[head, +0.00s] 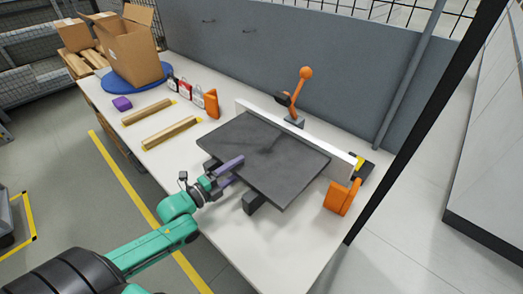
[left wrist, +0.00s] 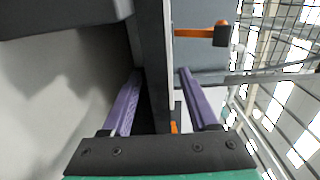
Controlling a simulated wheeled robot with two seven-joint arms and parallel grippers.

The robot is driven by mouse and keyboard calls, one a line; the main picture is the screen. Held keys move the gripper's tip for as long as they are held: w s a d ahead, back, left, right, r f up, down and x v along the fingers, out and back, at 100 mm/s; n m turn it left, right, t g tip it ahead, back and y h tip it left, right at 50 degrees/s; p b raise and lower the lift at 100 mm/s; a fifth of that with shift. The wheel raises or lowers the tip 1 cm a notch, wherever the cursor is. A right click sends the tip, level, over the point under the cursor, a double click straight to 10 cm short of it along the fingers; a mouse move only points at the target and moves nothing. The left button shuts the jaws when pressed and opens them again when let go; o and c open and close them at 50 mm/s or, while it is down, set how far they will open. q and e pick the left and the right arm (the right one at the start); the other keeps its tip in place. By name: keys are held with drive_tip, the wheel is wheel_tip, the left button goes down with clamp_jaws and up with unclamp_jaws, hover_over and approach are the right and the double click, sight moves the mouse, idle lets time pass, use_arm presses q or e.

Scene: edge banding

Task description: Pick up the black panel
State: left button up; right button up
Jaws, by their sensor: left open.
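The black panel (head: 270,158) is a flat dark board lying raised above the white table, beside a long white strip. My left gripper (head: 236,169) is at the panel's near left edge, with its purple fingers pointing inward. In the left wrist view the panel (left wrist: 152,50) shows edge-on as a dark band running between the two fingers of the left gripper (left wrist: 160,74). The fingers stand apart, with a visible gap on at least the right side of the band. Whether either finger touches the panel is unclear. My right gripper is not in view.
A dark support block (head: 254,203) shows under the panel's near edge. Orange blocks (head: 342,197) and an orange-knobbed lever (head: 303,90) stand around the panel. The table's front corner is clear.

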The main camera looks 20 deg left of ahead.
sight(246, 161)
use_arm(q)
drive_tip(key=x, duration=0.3)
drive_tip(key=shift+w, duration=0.4)
drive_tip(key=shift+w+d+f, duration=0.1)
drive_tip(key=shift+w+d, duration=0.05)
drive_tip(key=shift+w, duration=0.2)
drive_tip(key=shift+s, duration=0.15)
clamp_jaws()
idle(0.5)
drive_tip(key=shift+r, duration=0.35)
